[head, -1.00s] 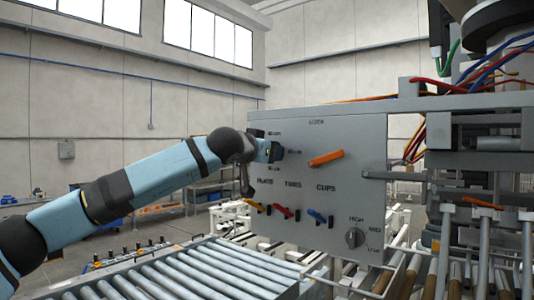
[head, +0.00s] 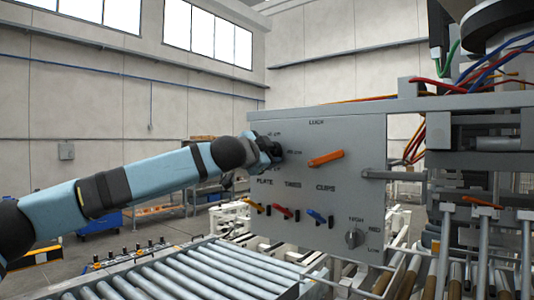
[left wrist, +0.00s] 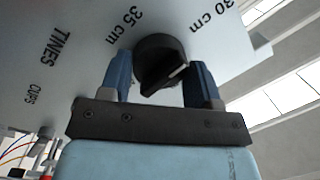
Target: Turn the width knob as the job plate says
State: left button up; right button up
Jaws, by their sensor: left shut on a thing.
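The width knob (left wrist: 157,52) is round and black with a raised ridge carrying a pale line. In the left wrist view it sits between the two blue fingers of my left gripper (left wrist: 161,80), which is shut on it. The ridge lies slanted; I cannot tell which end is the pointer. The marks "35 cm" (left wrist: 123,25) and "30 cm" (left wrist: 208,21) are printed beside the knob. In the head view my left gripper (head: 274,150) is at the grey panel's (head: 350,215) upper left and hides the knob. I cannot make out a job plate. My right gripper is not in view.
The panel also carries an orange handle (head: 326,158), small levers coloured orange, red and blue (head: 317,216), and a grey selector knob (head: 354,238) marked HIGH, MED, LOW. A roller conveyor (head: 190,275) runs below. Machine rails and wires stand at right.

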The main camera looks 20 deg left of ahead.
pick_arm(q)
jog(key=shift+f+m, duration=0.1)
jog(key=shift+m, duration=0.3)
jog(key=o, duration=0.9)
jog(key=b+v, duration=0.2)
jog(key=v, duration=0.5)
jog(key=shift+s, duration=0.25)
